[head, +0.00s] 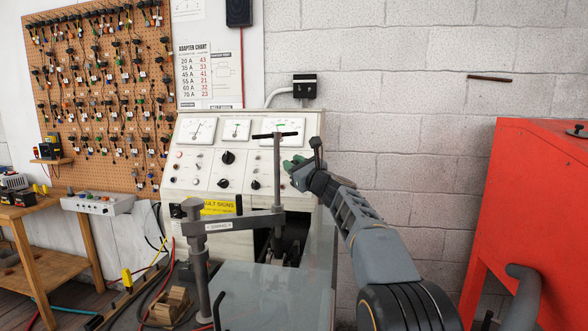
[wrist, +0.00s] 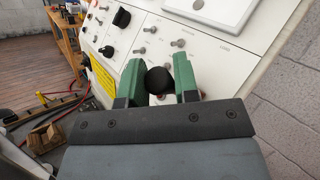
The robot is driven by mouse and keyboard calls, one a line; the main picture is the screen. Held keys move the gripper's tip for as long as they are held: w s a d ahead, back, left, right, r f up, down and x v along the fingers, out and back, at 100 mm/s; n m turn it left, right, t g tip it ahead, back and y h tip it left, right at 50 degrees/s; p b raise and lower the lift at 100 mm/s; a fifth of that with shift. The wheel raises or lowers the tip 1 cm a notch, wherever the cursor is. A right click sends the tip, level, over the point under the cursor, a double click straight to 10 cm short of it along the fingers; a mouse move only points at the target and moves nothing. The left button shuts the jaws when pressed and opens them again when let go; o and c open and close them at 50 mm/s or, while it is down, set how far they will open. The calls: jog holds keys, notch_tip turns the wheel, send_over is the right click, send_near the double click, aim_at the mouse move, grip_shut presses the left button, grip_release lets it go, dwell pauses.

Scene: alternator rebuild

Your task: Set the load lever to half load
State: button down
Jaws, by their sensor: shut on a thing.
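The load lever (head: 316,145) stands up at the right side of the sloped white test bench panel (head: 182,181), with a dark knob at its top. In the wrist view its round black knob (wrist: 158,80) sits between my green fingers. The fingers also show in the wrist view (wrist: 158,88). The lever's lower part and any load scale beside it are hidden by my gripper.
A grey clamp post with a T-bar (head: 277,170) stands in front of the panel, left of my gripper. Dials, knobs and toggle switches cover the panel. A red cabinet (head: 535,190) stands at the right. An adapter chart (head: 193,72) hangs above the bench.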

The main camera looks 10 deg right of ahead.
jog(key=c, duration=0.9)
grip_release()
jog(key=shift+o, duration=0.2)
jog(key=b+v, duration=0.4)
jog(key=v, duration=0.9)
jog(key=shift+s+d, duration=0.15)
jog(key=shift+s, duration=0.2)
